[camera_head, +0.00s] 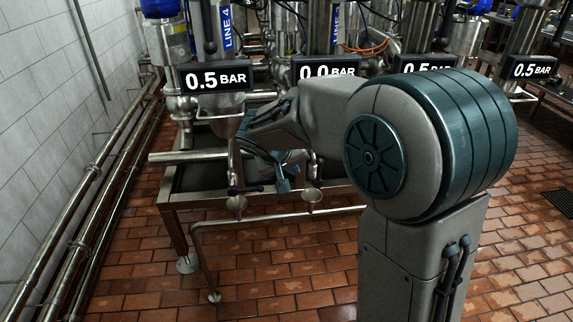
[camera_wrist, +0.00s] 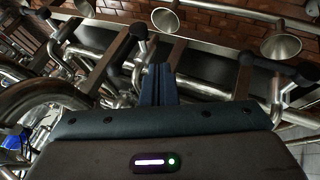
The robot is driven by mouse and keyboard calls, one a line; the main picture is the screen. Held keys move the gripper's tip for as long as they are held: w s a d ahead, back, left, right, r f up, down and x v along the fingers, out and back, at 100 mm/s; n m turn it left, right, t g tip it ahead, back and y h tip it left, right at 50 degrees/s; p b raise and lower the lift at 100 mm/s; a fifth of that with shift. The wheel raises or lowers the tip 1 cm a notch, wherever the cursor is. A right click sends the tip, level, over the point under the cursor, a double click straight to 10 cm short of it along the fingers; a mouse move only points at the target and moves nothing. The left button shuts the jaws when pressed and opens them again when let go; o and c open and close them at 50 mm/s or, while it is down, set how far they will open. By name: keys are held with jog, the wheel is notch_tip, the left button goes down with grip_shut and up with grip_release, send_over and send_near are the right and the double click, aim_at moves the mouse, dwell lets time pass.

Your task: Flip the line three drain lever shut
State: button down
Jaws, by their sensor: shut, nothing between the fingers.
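My gripper (camera_head: 284,184) is low among the drain pipes in the head view, left of my arm's large joint. In the wrist view its dark blue fingers (camera_wrist: 158,84) are together with nothing between them. Dark levers with round black ends show on either side of the fingers: one on the left (camera_wrist: 138,31) and one on the right (camera_wrist: 246,60). I cannot tell which belongs to line three, nor whether the fingertips touch either.
Metal drain funnels (camera_head: 237,203) (camera_head: 311,198) hang below the pipes. Pressure displays read 0.5 (camera_head: 216,78) and 0.0 (camera_head: 326,68) bar. A steel frame (camera_head: 200,200) and horizontal pipes crowd the gripper. The brick floor (camera_head: 150,270) in front is clear.

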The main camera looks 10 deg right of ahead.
aim_at(319, 170)
jog(key=d, duration=0.1)
jog(key=w+d+f, duration=0.1)
jog(key=d, duration=0.1)
jog(key=w+d+f, duration=0.1)
jog(key=d, duration=0.1)
jog(key=shift+a, duration=0.15)
jog(key=shift+r, duration=0.15)
